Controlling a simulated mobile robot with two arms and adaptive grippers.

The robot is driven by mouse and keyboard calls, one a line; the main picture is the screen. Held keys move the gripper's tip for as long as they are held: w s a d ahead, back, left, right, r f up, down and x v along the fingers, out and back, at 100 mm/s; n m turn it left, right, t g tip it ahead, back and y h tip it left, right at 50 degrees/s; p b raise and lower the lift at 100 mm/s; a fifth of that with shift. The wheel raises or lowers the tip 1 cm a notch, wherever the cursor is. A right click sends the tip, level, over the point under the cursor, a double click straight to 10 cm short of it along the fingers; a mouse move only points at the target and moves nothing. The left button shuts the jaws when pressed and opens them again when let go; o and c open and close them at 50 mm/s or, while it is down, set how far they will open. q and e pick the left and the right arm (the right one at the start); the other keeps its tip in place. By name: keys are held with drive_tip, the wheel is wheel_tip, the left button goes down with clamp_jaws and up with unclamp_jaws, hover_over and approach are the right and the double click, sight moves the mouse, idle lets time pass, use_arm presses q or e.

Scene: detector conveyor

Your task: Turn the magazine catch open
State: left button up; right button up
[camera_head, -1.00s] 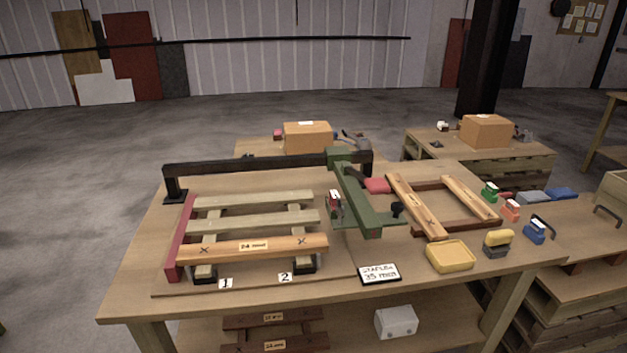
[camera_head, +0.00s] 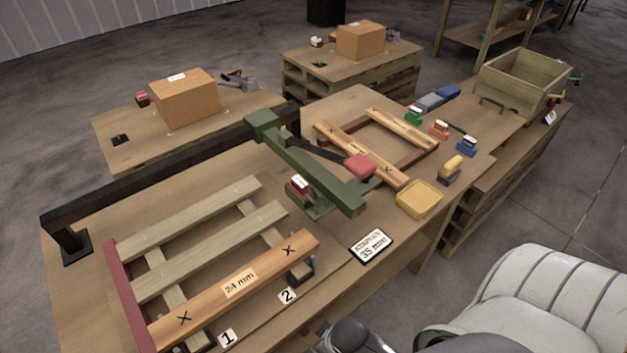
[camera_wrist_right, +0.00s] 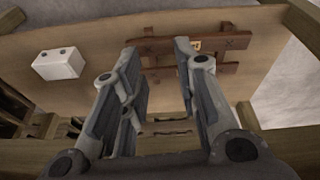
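A green stapler arm (camera_head: 318,172) reaches forward from a black rail (camera_head: 170,160) over the workbench. A black lever with a red grip (camera_head: 359,166) lies along its right side. A red-and-white block (camera_head: 299,187) sits at its left side. I cannot clearly make out the magazine catch; part of the arm's front end is hidden by the red grip. My right gripper (camera_wrist_right: 157,48) is open and empty in the right wrist view, pointing towards the bench's lower shelf. In the head view its arm (camera_head: 540,305) is at the lower right, apart from the stapler.
A slatted pallet with a 24 mm board (camera_head: 238,284) lies left of the stapler. A "staples 35 mm" card (camera_head: 371,246) and yellow tray (camera_head: 419,198) lie near the front edge. A wooden frame (camera_head: 325,135) and several coloured blocks are to the right. A white box (camera_wrist_right: 58,63) is on the shelf.

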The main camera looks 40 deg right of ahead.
wheel_tip(320, 180, up, 12)
drive_tip(key=p, duration=0.2)
drive_tip(key=w+d+r+n+t+h+p, duration=0.15)
drive_tip(key=w+r+t, duration=0.45)
drive_tip(key=w+r, duration=0.6)
drive_tip(key=w+r+n+t, duration=0.2)
drive_tip(key=w+r+t, duration=0.6)
drive_tip(key=r, duration=0.6)
drive_tip(key=w+a+r+n+t+y, duration=0.45)
drive_tip(key=a+r+n+y, duration=0.25)
drive_tip(key=r, duration=0.5)
drive_tip(key=s+a+r+n+g+y, duration=0.25)
drive_tip(key=a+n+g+y, duration=0.95)
drive_tip(key=n, duration=0.6)
drive_tip(key=n+g+h, duration=0.6)
drive_tip(key=g+h, duration=0.4)
drive_tip(key=h, duration=0.8)
hover_over(315, 194)
wheel_tip(315, 194, down, 14)
use_arm(q)
wheel_tip(315, 194, up, 7)
drive_tip(key=p, duration=0.2)
drive_tip(key=shift+s+d+p, duration=0.2)
drive_tip(key=shift+d+p, duration=0.15)
drive_tip(key=shift+p, duration=0.05)
use_arm(e)
drive_tip(key=shift+t, duration=0.25)
wheel_tip(315, 194, down, 10)
drive_tip(key=shift+f, duration=0.15)
